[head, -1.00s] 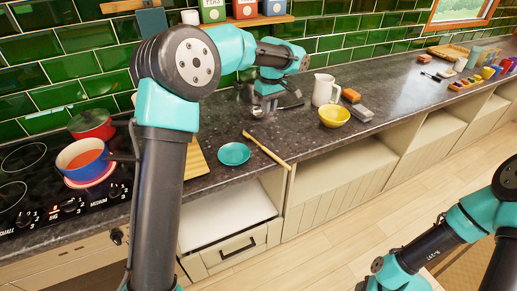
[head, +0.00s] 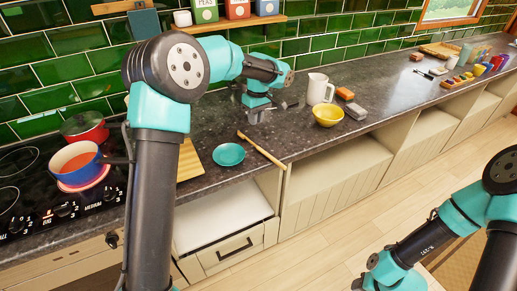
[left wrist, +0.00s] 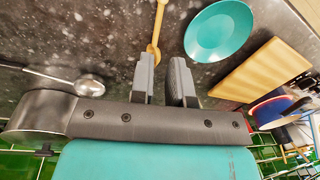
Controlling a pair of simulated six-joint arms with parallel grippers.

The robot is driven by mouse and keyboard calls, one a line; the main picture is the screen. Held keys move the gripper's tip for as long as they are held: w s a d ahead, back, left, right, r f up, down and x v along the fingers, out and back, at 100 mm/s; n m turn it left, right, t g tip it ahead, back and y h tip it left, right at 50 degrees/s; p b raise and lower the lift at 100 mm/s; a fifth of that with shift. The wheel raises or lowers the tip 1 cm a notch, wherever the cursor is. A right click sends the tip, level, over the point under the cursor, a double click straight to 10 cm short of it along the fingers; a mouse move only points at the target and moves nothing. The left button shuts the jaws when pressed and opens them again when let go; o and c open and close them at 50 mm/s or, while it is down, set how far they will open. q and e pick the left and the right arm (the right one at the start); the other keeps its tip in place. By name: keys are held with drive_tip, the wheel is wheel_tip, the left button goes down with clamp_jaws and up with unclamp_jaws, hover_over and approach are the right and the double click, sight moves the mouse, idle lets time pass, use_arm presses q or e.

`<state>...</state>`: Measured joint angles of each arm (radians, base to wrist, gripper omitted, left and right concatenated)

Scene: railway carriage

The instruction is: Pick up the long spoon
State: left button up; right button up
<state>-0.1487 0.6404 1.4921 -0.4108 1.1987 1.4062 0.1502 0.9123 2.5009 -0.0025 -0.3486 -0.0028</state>
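A long wooden spoon (head: 262,150) lies on the dark counter, its handle end at the front edge. In the left wrist view its pale handle (left wrist: 158,22) runs up from its bowl end, which is beside one fingertip. A metal spoon (left wrist: 88,86) with a round bowl lies to the left in that view; in the head view it is mostly hidden behind my gripper. My left gripper (head: 256,115) is over the counter behind the wooden spoon. In the wrist view its fingers (left wrist: 164,62) are apart with nothing held between them.
A teal plate (head: 228,154) and a wooden board (head: 190,160) lie left of the wooden spoon. A white mug (head: 317,88) and yellow bowl (head: 328,115) stand to the right. A blue pot (head: 76,163) sits on the hob. The tiled wall is close behind.

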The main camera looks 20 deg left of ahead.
use_arm(q)
hover_over(253, 143)
drive_tip(key=shift+w+d+f, duration=0.15)
drive_tip(key=shift+f, duration=1.25)
drive_tip(key=shift+w+d+f, duration=0.1)
drive_tip(key=shift+f, duration=1.25)
drive_tip(key=shift+s+a+f, duration=0.1)
drive_tip(key=shift+a+f, duration=0.05)
drive_tip(key=shift+f, duration=1.2)
drive_tip(key=shift+a+f, duration=0.1)
drive_tip(key=shift+f, duration=1.2)
drive_tip(key=shift+c, duration=0.2)
clamp_jaws()
